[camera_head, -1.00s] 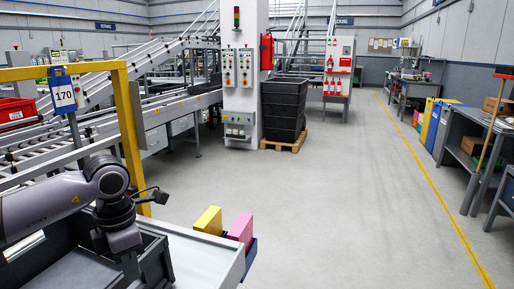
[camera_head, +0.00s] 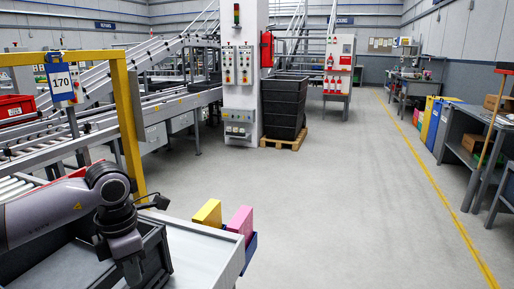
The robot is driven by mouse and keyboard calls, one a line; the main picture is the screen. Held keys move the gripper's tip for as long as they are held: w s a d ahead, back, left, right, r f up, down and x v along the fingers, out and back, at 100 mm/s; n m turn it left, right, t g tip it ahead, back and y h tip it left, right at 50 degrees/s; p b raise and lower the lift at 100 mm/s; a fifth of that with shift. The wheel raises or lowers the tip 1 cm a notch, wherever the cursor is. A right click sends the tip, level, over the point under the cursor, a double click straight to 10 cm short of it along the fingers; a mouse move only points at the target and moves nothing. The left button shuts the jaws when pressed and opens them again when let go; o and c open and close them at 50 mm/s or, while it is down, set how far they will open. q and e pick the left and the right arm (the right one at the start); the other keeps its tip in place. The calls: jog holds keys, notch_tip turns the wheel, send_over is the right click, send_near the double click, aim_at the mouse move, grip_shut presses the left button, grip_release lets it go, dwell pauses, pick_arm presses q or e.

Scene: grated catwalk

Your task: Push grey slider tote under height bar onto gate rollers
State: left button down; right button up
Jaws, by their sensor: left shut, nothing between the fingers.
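The dark grey tote (camera_head: 158,251) sits at the lower left on a light grey bench surface (camera_head: 210,252), partly cut off by the frame and covered by my left arm. My left gripper (camera_head: 132,279) points down at the tote's near right part; its fingers look shut and hold nothing. I cannot tell whether they touch the tote wall. The yellow height bar (camera_head: 50,58) spans above and beyond the tote, with a blue and white "170" sign (camera_head: 61,83) hanging from it. Gate rollers (camera_head: 14,186) show at the left beyond the arm. My right gripper is out of view.
A yellow block (camera_head: 207,213) and a pink block (camera_head: 240,222) stand in a blue holder (camera_head: 250,250) at the bench's right edge. A red bin (camera_head: 15,107) is at the far left. Conveyors lie behind the bar.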

pick_arm(q)
jog(key=shift+f, duration=0.45)
jog(key=w+a+p, duration=0.1)
jog(key=w+a, duration=0.1)
jog(key=a, duration=0.5)
jog(key=w+a+p, duration=0.1)
jog(key=w+a, duration=0.2)
jog(key=a, duration=0.5)
jog(key=shift+w+p, duration=0.15)
jog(key=shift+p, duration=0.2)
dwell(1.2)
jog(key=shift+r, duration=0.1)
